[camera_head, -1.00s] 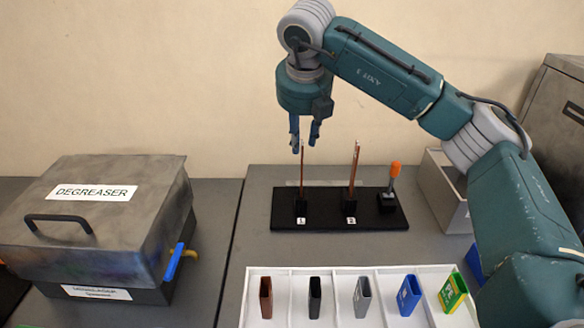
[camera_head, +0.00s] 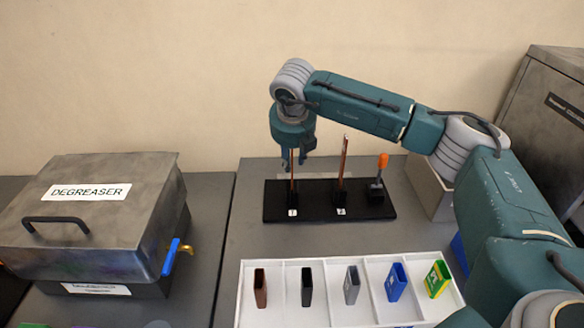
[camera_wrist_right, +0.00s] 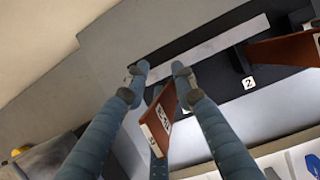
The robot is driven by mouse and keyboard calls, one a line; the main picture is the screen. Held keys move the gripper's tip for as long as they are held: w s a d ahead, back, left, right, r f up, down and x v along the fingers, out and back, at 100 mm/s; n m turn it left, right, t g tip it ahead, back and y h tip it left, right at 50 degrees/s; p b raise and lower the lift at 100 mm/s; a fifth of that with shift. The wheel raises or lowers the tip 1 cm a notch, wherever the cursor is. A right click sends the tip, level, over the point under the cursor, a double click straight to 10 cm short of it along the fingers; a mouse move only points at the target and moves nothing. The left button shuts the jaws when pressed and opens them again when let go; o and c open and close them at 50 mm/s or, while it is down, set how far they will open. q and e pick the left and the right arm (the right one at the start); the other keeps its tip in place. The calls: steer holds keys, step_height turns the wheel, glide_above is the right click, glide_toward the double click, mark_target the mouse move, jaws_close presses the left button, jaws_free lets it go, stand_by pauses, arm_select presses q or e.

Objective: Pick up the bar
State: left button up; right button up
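Two copper bars stand upright in a black holder (camera_head: 315,212). The left bar (camera_head: 292,187) is at label 1 and the right bar (camera_head: 342,165) at label 2. My right gripper (camera_head: 293,163) points down over the left bar, its fingers around the bar's upper part. In the right wrist view, the open fingers (camera_wrist_right: 160,76) lie on both sides of the left bar (camera_wrist_right: 165,110), with a gap on the left side; the bar looks closer to the right finger. The right bar (camera_wrist_right: 283,50) also shows there, apart from the gripper. My left gripper is out of view.
An orange-handled tool (camera_head: 381,165) stands at the holder's right end. A white tray (camera_head: 290,325) with several coloured pieces lies in front. A closed degreaser box (camera_head: 130,220) is at left, and a grey metal cabinet (camera_head: 545,130) at right.

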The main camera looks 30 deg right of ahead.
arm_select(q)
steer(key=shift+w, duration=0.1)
arm_select(e)
jaws_close()
steer(key=shift+r, duration=0.25)
steer(key=shift+w+r, duration=0.1)
steer(key=shift+r, duration=0.2)
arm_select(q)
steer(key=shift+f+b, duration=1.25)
arm_select(e)
step_height(320, 180, up, 19)
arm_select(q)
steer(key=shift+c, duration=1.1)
arm_select(e)
steer(key=shift+r, duration=0.1)
